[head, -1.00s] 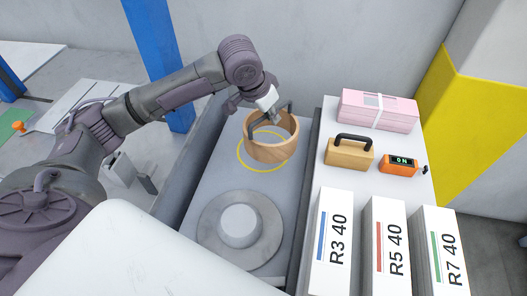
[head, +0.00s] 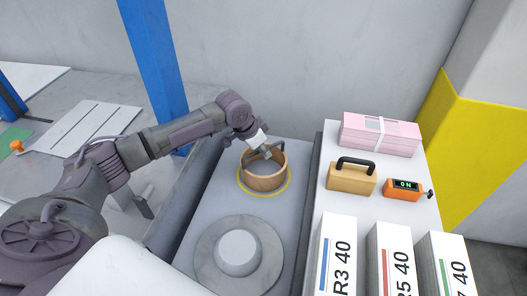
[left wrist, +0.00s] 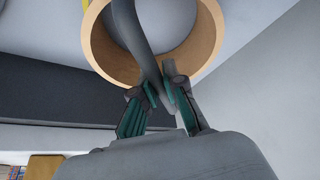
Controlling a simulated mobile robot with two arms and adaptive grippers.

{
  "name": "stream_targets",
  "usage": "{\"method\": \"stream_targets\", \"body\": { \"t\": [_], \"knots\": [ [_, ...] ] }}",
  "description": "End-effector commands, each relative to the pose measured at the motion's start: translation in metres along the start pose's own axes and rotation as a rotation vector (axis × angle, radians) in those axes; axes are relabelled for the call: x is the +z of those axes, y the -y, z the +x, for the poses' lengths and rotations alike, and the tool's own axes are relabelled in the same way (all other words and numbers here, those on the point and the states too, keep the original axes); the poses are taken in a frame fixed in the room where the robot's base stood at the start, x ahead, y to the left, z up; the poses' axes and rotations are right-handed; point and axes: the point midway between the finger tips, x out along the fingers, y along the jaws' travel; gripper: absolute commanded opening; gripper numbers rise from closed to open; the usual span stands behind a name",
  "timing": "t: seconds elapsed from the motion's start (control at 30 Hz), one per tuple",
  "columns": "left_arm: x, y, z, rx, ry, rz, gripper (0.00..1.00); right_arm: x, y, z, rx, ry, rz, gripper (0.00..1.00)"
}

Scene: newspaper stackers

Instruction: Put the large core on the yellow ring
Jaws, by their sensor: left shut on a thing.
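The large core (head: 263,182) is a wide, hollow wooden ring with a dark handle (head: 262,150) arching over its top. In the head view it is upright within the yellow ring (head: 285,189) marked on the grey surface; the ring's line shows around its base. I cannot tell whether the core touches the surface. My left gripper (head: 266,152) is shut on the core's handle from above. In the left wrist view the fingers (left wrist: 165,92) close on the dark handle, and the wooden core (left wrist: 212,30) shows behind it. My right gripper is not in view.
A round grey plate with a raised hub (head: 237,252) is nearer on the same surface. To the right, a shelf holds a tan block with a handle (head: 350,178), an orange device (head: 403,188), a pink bundle (head: 380,134) and white boxes (head: 336,255). A blue post (head: 153,60) stands behind.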

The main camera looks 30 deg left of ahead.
Motion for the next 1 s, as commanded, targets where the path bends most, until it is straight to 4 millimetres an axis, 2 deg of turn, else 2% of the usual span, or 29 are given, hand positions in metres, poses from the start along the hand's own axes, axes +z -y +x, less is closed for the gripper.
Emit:
{"method": "stream_targets", "body": {
  "t": [0.4,0.43,0.57,0.87,1.0],
  "knots": [
    [0.002,0.0,0.005,-0.001,0.0,-0.001,0.0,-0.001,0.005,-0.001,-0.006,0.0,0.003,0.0],
    [0.003,0.0,0.005,-0.001,0.001,0.0,0.15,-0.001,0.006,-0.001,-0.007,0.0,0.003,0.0],
    [0.003,0.0,0.005,-0.001,0.001,0.0,0.35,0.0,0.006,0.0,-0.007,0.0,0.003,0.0],
    [0.002,0.0,0.004,-0.001,0.0,0.0,0.35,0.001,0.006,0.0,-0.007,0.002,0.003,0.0],
    [0.001,0.001,-0.009,-0.002,-0.002,0.0,0.35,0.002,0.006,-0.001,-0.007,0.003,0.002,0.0]
  ]
}}
